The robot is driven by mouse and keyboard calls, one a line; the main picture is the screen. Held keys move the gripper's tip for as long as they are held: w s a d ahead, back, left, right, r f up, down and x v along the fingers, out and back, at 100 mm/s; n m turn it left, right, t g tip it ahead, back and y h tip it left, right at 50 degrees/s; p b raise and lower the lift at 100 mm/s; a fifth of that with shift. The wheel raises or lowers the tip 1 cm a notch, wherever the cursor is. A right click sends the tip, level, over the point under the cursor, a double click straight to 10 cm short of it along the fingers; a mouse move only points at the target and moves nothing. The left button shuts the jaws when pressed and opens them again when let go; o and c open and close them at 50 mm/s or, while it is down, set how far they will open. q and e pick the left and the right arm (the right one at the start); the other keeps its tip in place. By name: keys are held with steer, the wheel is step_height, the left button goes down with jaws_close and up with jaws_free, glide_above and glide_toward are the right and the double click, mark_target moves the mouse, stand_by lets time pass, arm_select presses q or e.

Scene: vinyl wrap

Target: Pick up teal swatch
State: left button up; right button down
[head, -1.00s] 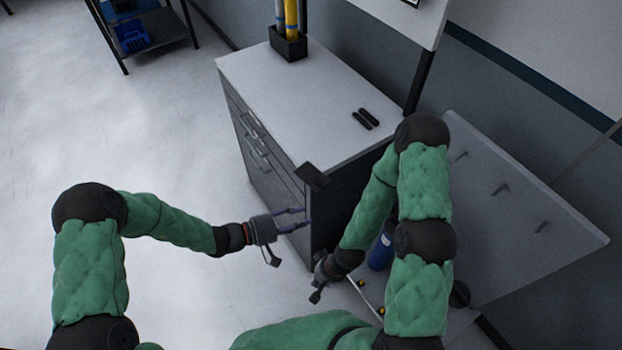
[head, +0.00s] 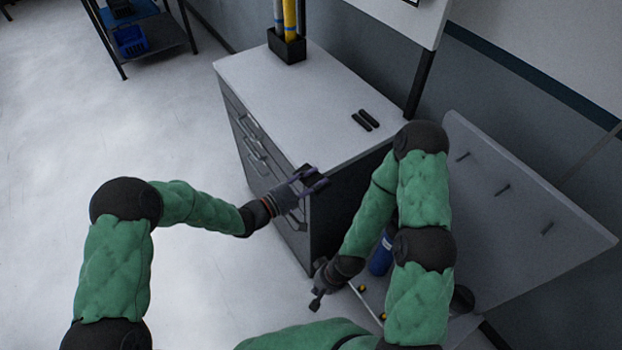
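A small dark flat piece (head: 313,173) lies at the near corner of the grey cabinet top, partly over the edge. It may be the swatch, but its colour looks near black and no clear teal shows. My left gripper (head: 318,178) is open at that corner, with its fingers spread on either side of the dark piece. I cannot tell whether they touch it. My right gripper (head: 316,300) hangs low in front of the cabinet's side; its fingers are too small and dark to read.
The cabinet (head: 270,90) has a mostly bare top. Two black bars (head: 365,120) lie near its right edge, and a black holder (head: 287,46) with upright rolls stands at the back. A blue bottle (head: 381,256) stands below right.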

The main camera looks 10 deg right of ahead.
arm_select(q)
steer(key=shift+x, duration=1.5)
steer(key=shift+w, duration=0.1)
steer(key=shift+a, duration=0.1)
jaws_close()
